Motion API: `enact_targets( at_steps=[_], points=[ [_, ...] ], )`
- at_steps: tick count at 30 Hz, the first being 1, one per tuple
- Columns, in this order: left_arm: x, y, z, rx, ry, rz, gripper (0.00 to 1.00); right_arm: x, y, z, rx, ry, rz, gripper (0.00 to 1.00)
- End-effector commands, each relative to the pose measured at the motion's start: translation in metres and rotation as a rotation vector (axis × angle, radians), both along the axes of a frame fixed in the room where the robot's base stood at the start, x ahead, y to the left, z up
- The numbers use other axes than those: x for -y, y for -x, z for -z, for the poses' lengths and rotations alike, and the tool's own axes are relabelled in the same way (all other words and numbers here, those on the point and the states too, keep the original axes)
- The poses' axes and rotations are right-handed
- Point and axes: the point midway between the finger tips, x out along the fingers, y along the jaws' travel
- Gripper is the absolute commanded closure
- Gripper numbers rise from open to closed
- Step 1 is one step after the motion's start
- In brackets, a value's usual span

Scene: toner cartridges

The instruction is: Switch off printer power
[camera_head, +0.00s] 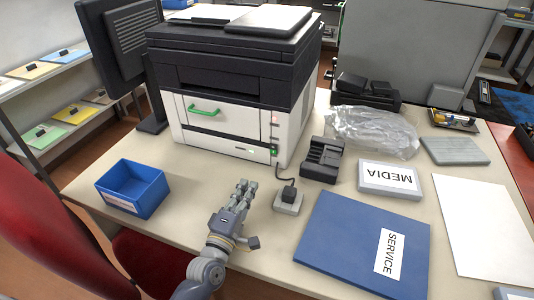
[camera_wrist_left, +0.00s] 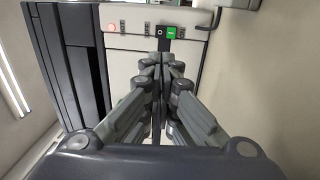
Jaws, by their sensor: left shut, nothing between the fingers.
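The printer (camera_head: 235,90), black above and white below, stands at the back of the table with a green handle (camera_head: 205,110) on its front. Its power switch (camera_head: 273,151), a small green and black rocker, is low at the front right corner. My right gripper is not in view.
A power plug on a small socket block (camera_head: 288,199) sits right of my left gripper, its cable running to the printer. A blue bin (camera_head: 133,188) is to the left. A blue SERVICE folder (camera_head: 345,240), a MEDIA box (camera_head: 389,180) and a black cartridge holder (camera_head: 322,159) lie to the right.

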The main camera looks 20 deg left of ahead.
Motion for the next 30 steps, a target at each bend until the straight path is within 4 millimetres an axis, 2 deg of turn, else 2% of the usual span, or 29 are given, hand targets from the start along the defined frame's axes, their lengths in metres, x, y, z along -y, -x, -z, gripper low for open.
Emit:
enact_targets(
  at_steps=[3, 6, 13, 21, 30],
  points=[
    [0.0, 0.0, -0.001, 0.0, 0.0, 0.0, 1.0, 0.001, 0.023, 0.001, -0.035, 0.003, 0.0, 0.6],
    [0.0, 0.0, -0.001, 0.0, 0.0, 0.0, 1.0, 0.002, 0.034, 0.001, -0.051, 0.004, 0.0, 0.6],
    [0.0, -0.011, -0.003, 0.002, -0.001, 0.0, 1.0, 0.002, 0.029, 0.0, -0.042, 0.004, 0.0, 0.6],
    [0.002, -0.06, -0.01, 0.002, -0.001, 0.001, 1.0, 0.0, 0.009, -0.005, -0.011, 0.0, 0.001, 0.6],
    [0.004, -0.114, -0.016, 0.0, -0.002, 0.001, 1.0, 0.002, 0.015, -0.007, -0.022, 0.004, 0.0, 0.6]
  ],
)
